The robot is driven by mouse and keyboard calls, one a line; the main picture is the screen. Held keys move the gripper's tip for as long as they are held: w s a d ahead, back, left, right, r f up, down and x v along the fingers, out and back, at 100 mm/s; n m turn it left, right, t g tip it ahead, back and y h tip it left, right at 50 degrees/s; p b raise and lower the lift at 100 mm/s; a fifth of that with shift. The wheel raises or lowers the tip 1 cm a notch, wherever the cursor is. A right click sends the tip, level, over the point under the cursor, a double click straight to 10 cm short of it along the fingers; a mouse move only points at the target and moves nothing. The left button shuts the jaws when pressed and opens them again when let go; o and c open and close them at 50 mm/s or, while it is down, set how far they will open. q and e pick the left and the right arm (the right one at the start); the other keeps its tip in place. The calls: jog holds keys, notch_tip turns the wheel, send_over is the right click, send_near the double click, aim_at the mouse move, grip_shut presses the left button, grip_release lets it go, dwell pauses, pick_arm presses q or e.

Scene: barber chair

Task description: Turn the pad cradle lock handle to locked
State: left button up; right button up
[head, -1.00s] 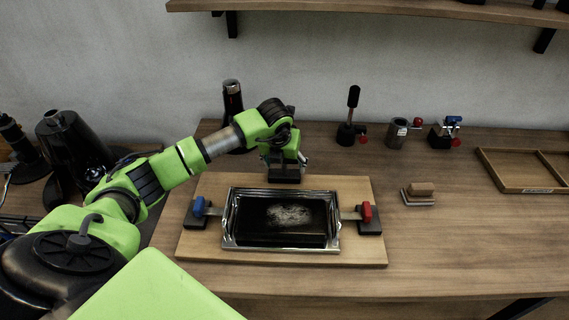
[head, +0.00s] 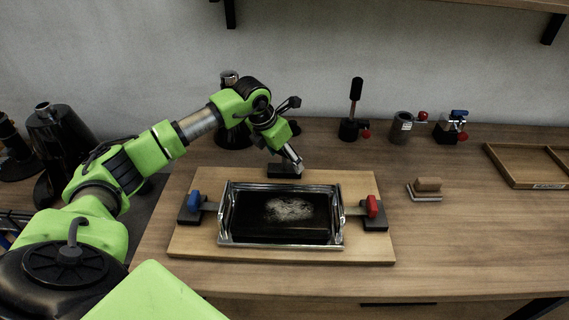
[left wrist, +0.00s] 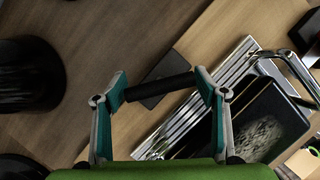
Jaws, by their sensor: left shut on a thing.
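The pad cradle is a silver-rimmed tray (head: 226,229) with a black, pale-dusted pad (head: 285,215), set on a light wooden board (head: 350,255). A black block (head: 283,171) sits at the board's back edge. My left gripper (head: 294,160) is tilted over this block. In the left wrist view, a black handle bar (left wrist: 158,88) spans between the two fingers of my left gripper (left wrist: 162,88), over a dark plate. The gripper is shut on that bar. The handle is hard to make out in the head view. My right gripper is not in view.
A blue lever (head: 194,198) and a red lever (head: 372,206) flank the cradle. A brush-like block (head: 427,187), a wooden tray (head: 520,183) and a black-handled fixture (head: 354,115) stand farther right.

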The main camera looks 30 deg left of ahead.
pick_arm(q)
jog(key=m+h+b, duration=0.1)
jog(key=m, duration=0.1)
jog(key=shift+m, duration=0.4)
jog(key=m+g+h+b, duration=0.1)
jog(key=m, duration=0.1)
jog(key=shift+m, duration=0.4)
jog(key=m, duration=0.2)
jog(key=m+g+h+b, duration=0.1)
jog(key=m, duration=0.2)
jog(key=shift+g, duration=0.3)
jog(key=shift+m, duration=0.4)
jog(key=o, duration=1.1)
jog(key=shift+r, duration=0.1)
jog(key=v, duration=1.2)
jog(key=shift+a, duration=0.15)
